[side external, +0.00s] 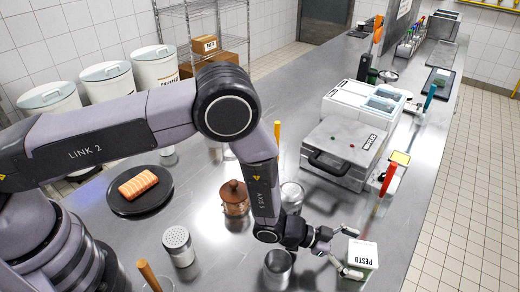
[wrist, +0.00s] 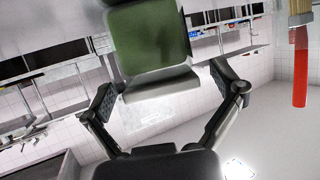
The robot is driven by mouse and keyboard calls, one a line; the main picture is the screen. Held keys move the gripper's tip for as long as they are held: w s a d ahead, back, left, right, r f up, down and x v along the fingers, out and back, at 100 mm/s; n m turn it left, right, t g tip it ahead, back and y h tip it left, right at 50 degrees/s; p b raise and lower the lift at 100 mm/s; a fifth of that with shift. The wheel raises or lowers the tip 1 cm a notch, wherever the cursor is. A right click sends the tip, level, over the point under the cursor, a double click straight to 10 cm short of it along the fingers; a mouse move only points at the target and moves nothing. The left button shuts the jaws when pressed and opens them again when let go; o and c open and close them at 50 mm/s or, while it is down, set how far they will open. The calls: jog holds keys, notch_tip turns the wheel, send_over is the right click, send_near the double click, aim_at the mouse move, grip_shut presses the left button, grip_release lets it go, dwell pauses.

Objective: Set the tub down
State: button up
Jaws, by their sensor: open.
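The tub (side external: 362,252) is a small white block-shaped container with PESTO lettering, which reads upside down in the side view. It is near the right front of the steel counter (side external: 325,215); I cannot tell how its base rests. In the wrist view a green and white body (wrist: 146,42), which looks like the tub, lies ahead of my fingers. My gripper (side external: 347,252) is open, with one finger towards each side of the tub. In the wrist view its fingertips (wrist: 162,88) stand apart, with gaps beside the tub's white edge.
A metal cup (side external: 278,268) stands close left of my gripper. A glass jar (side external: 292,196), a brown-lidded jar (side external: 234,197) and a shaker (side external: 178,245) are further left. A press grill (side external: 342,150) and a red-handled tool (side external: 387,181) are behind. The counter's right edge is near the tub.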

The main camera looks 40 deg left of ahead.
jog(key=shift+r, duration=0.2)
jog(key=v, duration=1.1)
jog(key=w+a+r+n+t+y, duration=0.1)
jog(key=w+a+r+y, duration=0.1)
jog(key=w+a+r, duration=0.4)
jog(key=w+a+r+n+t+y, duration=0.1)
jog(key=w+a+r+y, duration=0.15)
jog(key=r, duration=0.45)
jog(key=s+a+r+n+y, duration=0.3)
jog(key=a+r+n+y, duration=0.15)
jog(key=a+r, duration=0.8)
jog(key=s+a+r+n+y, duration=0.3)
jog(key=s+a+r, duration=0.3)
jog(key=s+a, duration=0.45)
jog(key=s+a+r+n+g, duration=0.1)
jog(key=s+a+n+g, duration=0.1)
jog(key=s, duration=1.3)
jog(key=shift+a+n+g, duration=0.4)
jog(key=shift+n, duration=0.15)
